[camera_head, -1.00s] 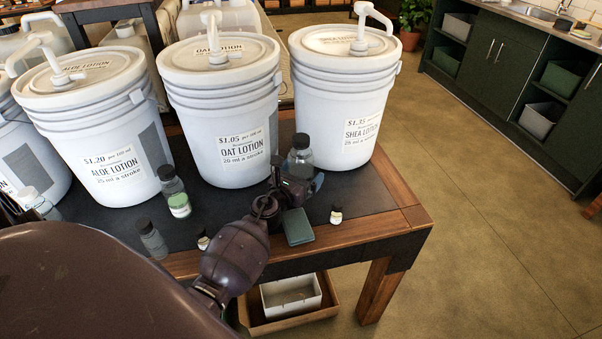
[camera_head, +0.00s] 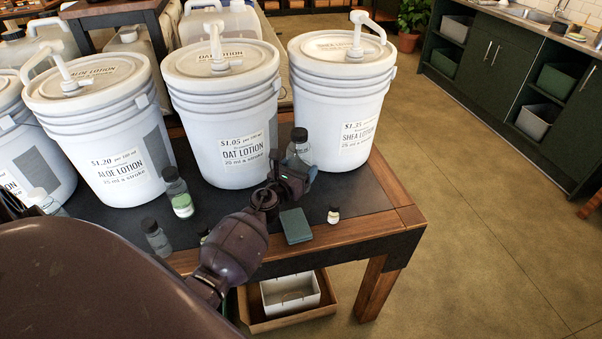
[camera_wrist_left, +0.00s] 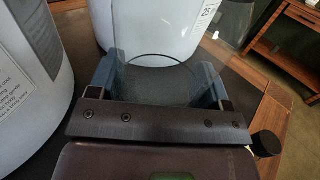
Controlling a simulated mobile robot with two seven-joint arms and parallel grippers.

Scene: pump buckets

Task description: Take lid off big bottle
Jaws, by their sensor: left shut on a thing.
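The big bottle (camera_head: 298,151) is clear with a black lid (camera_head: 299,134), which is on it. It is upright in front of the gap between the oat and shea lotion buckets. My left gripper (camera_head: 294,180) is shut on the bottle's body, below the lid. In the left wrist view the clear bottle (camera_wrist_left: 155,75) fills the space between the two blue fingers. Its lower part is partly hidden by my gripper in the head view, so I cannot tell if it touches the table. My right gripper is not in view.
White pump buckets of aloe (camera_head: 110,125), oat (camera_head: 222,120) and shea lotion (camera_head: 338,100) stand behind. Smaller bottles (camera_head: 177,192) (camera_head: 155,236) (camera_head: 333,214) and a green block (camera_head: 296,226) are on the table (camera_head: 375,222). Its right front corner is clear.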

